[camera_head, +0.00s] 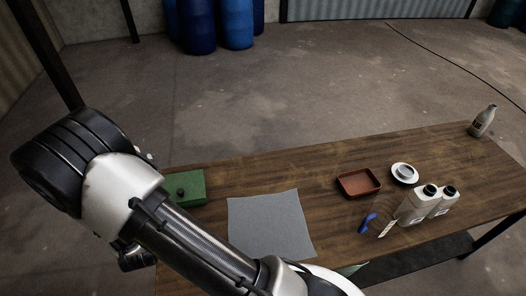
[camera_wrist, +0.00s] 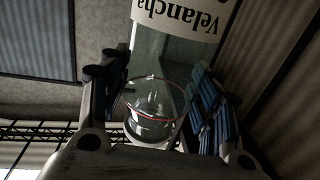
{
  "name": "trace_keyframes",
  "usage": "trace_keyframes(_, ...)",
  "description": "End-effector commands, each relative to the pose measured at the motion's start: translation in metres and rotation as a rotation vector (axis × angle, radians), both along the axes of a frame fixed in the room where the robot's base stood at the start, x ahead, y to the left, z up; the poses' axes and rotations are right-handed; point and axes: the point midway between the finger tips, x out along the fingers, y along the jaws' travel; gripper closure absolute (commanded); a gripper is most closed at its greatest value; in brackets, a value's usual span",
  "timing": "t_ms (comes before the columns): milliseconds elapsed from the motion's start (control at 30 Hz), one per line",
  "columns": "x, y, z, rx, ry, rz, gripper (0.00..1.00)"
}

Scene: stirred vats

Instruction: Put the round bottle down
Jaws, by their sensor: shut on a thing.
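My gripper (camera_wrist: 157,95) is shut on a clear, greenish glass bottle (camera_wrist: 165,55), which I take to be the round bottle. In the wrist view, dark fingers stand on both sides of it. Its white label with upside-down lettering, "Velancha", is at the top edge, where the bottle is cut off. A rounded glass part with a thin red ring shows low between the fingers. In the head view my arm crosses the lower left, and the gripper and bottle are not clearly visible.
A wooden table (camera_head: 285,168) holds a grey mat (camera_head: 268,222), green box (camera_head: 184,188), reddish tray (camera_head: 359,182), white dish (camera_head: 404,173), two white black-capped bottles (camera_head: 417,205) and a blue-handled tool (camera_head: 368,222). A grey bottle (camera_head: 482,122) stands far right. The mat's visible part is bare.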

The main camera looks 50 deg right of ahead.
Motion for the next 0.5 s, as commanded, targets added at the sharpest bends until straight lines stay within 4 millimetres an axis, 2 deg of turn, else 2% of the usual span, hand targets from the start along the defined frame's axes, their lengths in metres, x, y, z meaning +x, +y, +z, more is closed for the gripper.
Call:
trace_keyframes(100, -0.018, 0.003, -0.007, -0.002, 0.000, -0.125, 1.00)
trace_keyframes(300, -0.042, 0.002, -0.020, -0.002, -0.004, -0.257, 1.00)
trace_keyframes(500, -0.048, 0.001, -0.023, 0.000, -0.005, -0.282, 1.00)
